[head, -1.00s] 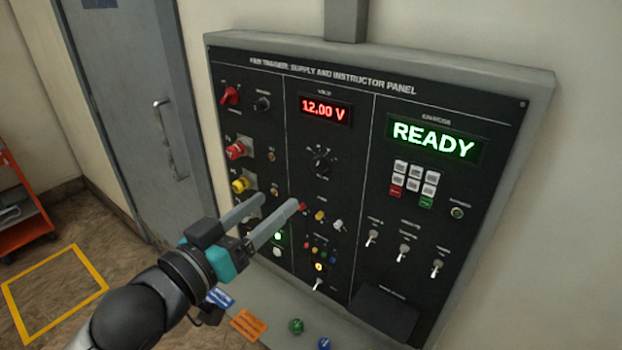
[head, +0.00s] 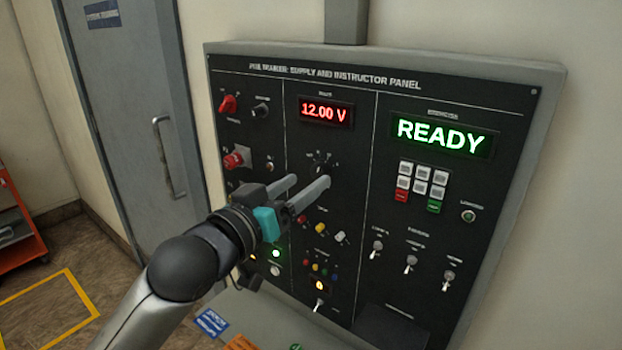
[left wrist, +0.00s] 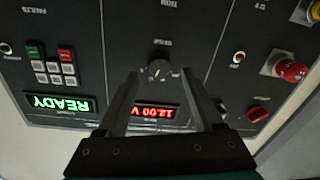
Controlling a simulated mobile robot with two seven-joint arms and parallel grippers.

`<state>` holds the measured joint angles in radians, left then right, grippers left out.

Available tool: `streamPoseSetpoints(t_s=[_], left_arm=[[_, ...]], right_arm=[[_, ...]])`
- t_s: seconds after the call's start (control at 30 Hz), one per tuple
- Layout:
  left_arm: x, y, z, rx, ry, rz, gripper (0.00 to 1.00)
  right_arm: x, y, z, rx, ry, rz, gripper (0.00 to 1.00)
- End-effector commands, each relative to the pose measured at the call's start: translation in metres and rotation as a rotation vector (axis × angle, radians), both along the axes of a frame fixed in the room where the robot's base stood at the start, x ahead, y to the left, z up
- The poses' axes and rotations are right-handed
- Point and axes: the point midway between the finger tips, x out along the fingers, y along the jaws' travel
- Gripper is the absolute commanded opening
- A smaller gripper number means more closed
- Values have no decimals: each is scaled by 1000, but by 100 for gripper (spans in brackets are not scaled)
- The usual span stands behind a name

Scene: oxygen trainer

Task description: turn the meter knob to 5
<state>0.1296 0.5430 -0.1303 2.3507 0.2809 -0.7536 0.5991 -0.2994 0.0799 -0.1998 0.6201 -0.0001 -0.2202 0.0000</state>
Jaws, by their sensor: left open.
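The meter knob (head: 319,167) is a black round knob below the red 12.00 V display (head: 326,111) in the panel's middle column. In the head view its lower part is close behind my fingertips. My left gripper (head: 308,182) is open and empty, with its two fingers pointing at the panel just below the knob. In the left wrist view, which is upside down, the knob (left wrist: 159,70) shows between and beyond the fingertips (left wrist: 161,78), apart from both fingers. Its exact pointer setting is too small to read. My right gripper is not in view.
The panel (head: 460,75) also bears a green READY display (head: 440,136), a keypad (head: 421,186), toggle switches (head: 410,262) and a red knob (head: 237,157). A grey door (head: 130,100) and an orange cart (head: 18,225) stand at the left.

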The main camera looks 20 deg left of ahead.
Motion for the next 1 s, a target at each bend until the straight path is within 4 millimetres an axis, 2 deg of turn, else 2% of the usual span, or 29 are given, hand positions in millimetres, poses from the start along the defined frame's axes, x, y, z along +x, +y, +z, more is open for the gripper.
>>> streamPoseSetpoints(t_s=[0.1, 0.23, 0.63, 1.0], left_arm=[[14, -4, 1, -1, -2, 0, 68], [24, -8, 0, 0, -1, -1, 68], [29, -9, 0, 1, -1, 0, 68], [29, -9, 0, 1, -1, 0, 26]], right_arm=[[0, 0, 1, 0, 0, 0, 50], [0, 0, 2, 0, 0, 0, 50], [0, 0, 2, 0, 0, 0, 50], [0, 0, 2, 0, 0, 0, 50]])
